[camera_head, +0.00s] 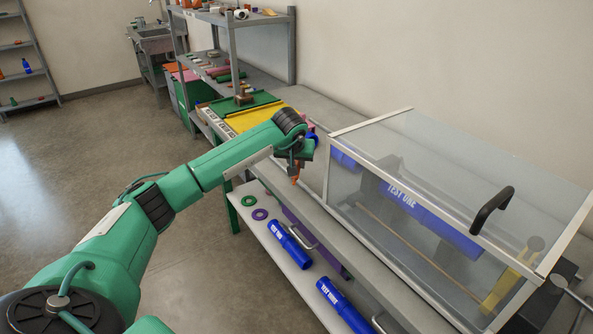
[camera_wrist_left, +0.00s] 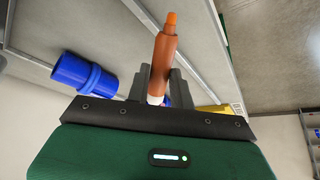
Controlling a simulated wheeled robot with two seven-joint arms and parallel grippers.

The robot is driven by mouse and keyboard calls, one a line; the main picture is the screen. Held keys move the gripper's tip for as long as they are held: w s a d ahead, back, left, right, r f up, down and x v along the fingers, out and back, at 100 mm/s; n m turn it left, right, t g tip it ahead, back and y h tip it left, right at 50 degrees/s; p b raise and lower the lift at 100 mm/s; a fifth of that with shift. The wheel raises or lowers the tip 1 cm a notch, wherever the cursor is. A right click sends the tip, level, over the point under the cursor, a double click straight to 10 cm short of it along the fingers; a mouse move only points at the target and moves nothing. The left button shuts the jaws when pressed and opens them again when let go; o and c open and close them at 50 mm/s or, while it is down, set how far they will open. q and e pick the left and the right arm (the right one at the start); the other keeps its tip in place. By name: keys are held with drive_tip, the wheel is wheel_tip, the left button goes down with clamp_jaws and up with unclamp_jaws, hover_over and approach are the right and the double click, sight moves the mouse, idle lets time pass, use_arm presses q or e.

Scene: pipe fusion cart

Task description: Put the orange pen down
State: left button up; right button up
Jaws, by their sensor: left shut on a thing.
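My left gripper (camera_wrist_left: 160,88) is shut on the orange pen (camera_wrist_left: 164,55), which sticks out from between the dark fingers in the left wrist view. In the head view my left gripper (camera_head: 295,171) hangs at the end of the green arm, beside the left end of the clear case. The orange pen (camera_head: 295,181) shows there as a small orange piece below the fingers, above the grey bench top. I cannot tell how far it is from the surface. My right gripper is not in view.
A clear case (camera_head: 400,230) with blue pipes inside stands on the bench to the right. A yellow mat (camera_head: 255,118) lies behind the gripper. The lower shelf holds blue pipes (camera_head: 288,244), a green ring (camera_head: 250,200) and a purple ring (camera_head: 260,214). Shelving stands at the back.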

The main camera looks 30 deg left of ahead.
use_arm(q)
wheel_tip(320, 180, down, 3)
drive_tip(key=shift+f, duration=0.4)
drive_tip(key=o, duration=0.9)
drive_tip(key=shift+o, duration=0.2)
drive_tip(key=shift+r, duration=0.2)
drive_tip(key=shift+s+r, duration=0.1)
drive_tip(key=shift+r, duration=0.15)
drive_tip(key=v, duration=0.3)
drive_tip(key=shift+r, duration=0.15)
drive_tip(key=b+v, duration=0.1)
drive_tip(key=v, duration=0.7)
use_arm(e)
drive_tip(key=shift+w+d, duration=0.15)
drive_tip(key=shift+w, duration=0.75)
use_arm(q)
drive_tip(key=shift+d, duration=0.1)
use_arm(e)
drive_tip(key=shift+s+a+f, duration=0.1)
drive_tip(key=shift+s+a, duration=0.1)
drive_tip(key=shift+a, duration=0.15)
